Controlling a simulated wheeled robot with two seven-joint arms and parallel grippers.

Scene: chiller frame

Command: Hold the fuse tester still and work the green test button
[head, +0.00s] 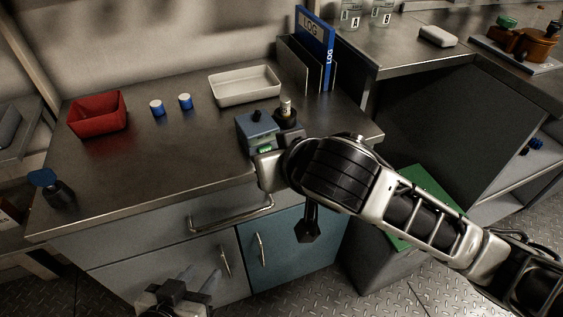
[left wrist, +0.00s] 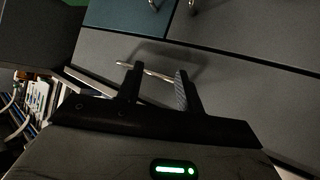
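The fuse tester (head: 256,133) is a small blue-grey box with a dark knob on top, near the front edge of the steel counter. The green test button (head: 265,150) shows low on its front. A dark block with a pale-topped cylinder (head: 287,107) stands right beside it. My left gripper (head: 195,281) is low before the cabinet, well away from the tester. In the left wrist view its fingers (left wrist: 158,88) are apart and empty.
On the counter (head: 150,180) are a red bin (head: 97,114), two blue-white cylinders (head: 171,105), a white tray (head: 245,85), a log-book holder (head: 306,62) and a blue-topped dark object (head: 52,188). A drawer handle (head: 232,214) juts out below.

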